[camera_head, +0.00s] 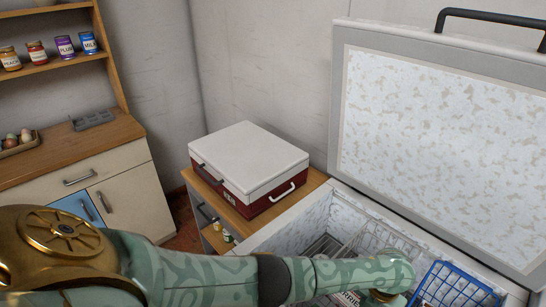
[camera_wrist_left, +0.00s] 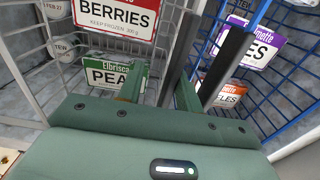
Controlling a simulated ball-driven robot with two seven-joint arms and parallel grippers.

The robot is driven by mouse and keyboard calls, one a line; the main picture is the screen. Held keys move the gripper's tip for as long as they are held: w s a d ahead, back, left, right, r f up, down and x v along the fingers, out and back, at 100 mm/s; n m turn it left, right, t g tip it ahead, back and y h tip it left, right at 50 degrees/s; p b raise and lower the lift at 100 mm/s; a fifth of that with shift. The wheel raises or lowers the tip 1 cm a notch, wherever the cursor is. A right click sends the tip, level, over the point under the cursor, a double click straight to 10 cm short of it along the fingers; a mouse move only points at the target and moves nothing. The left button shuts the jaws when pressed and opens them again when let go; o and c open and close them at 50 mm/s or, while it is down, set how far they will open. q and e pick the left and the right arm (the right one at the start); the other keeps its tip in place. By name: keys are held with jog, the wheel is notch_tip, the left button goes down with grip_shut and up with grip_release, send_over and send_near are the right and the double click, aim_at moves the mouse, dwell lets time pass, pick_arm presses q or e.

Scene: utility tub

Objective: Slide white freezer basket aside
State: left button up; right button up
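The white wire freezer basket (camera_head: 376,238) sits inside the open chest freezer, partly hidden behind my left forearm and wrist. Its pale wires (camera_wrist_left: 28,55) fill the left of the left wrist view, around packs marked BERRIES (camera_wrist_left: 118,18) and PEAS (camera_wrist_left: 106,76). My left gripper (camera_wrist_left: 212,40) points down into the freezer, between the white basket and a blue wire basket (camera_head: 455,287). Its two dark fingers stand apart with a gap. I cannot tell whether a basket wire lies between them. The fingertips are hidden in the head view. My right gripper is not in view.
The blue basket is close on the right, with purple and orange labelled packs (camera_wrist_left: 250,45). The raised freezer lid (camera_head: 440,130) stands behind. A red and white cooler box (camera_head: 250,170) sits on a wooden cabinet to the left. Shelves with jars (camera_head: 65,48) are farther left.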

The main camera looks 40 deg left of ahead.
pick_arm(q)
jog(key=w+a, duration=0.1)
jog(key=a, duration=1.4)
notch_tip(320, 180, up, 17)
jog(key=p, duration=0.8)
jog(key=s+d+f+n+t+b, duration=0.15)
jog(key=s+d+f+n, duration=0.35)
jog(key=s+f+n, duration=0.6)
jog(key=s+a+n+t+y, duration=0.1)
jog(key=s+a+n, duration=0.3)
jog(key=n, duration=0.5)
jog(key=s+a+f+n+t+y, duration=0.1)
jog(key=s+a+n+t, duration=0.1)
jog(key=s+a+n, duration=0.3)
jog(key=shift+s+f+n+t, duration=0.15)
jog(key=shift+s+n+t, duration=0.2)
jog(key=shift+s+n, duration=1.45)
jog(key=shift+w, duration=0.2)
